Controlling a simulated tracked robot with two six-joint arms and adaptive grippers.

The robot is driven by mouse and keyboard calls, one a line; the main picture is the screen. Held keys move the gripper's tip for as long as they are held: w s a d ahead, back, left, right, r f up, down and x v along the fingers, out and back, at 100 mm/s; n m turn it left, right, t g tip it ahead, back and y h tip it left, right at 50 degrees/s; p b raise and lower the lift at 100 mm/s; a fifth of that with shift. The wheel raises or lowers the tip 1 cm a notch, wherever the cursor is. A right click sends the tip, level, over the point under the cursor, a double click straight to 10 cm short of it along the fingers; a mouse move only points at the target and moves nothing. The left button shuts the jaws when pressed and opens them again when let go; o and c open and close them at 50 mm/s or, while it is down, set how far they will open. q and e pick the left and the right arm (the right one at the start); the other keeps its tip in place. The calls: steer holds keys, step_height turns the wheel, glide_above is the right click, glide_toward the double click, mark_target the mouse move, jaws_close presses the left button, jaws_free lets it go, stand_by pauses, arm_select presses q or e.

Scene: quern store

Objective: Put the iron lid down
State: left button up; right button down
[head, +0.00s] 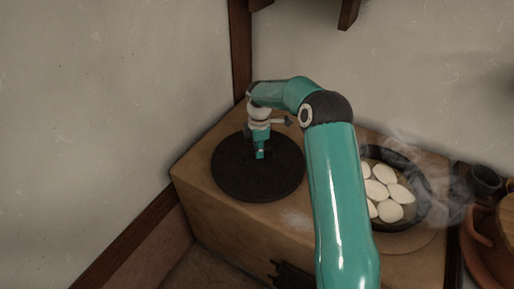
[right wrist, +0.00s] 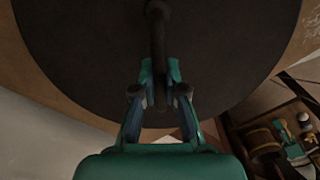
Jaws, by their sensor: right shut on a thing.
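The iron lid (head: 230,181) is a flat, round, dark disc at the left of the clay-coloured stove top in the head view. In the right wrist view the lid (right wrist: 80,60) fills most of the upper picture, with a dark upright handle at its middle. My right gripper (head: 260,154) is over the lid's centre and shut on its handle; it also shows in the right wrist view (right wrist: 160,82). The lid looks level and low at the stove top; I cannot tell whether it touches. My left gripper is not in view.
A dark round pan (head: 424,211) with several white oval pieces steams at the right of the stove top (head: 286,226), partly behind my right arm. A dark pot (head: 485,182) and reddish-brown vessels stand at the far right. Walls rise close behind and left.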

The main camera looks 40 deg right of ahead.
steer(key=c, duration=1.6)
jaws_free()
steer(key=o, duration=0.4)
steer(key=shift+r, duration=0.1)
step_height(320, 180, up, 12)
steer(key=shift+p, duration=0.7)
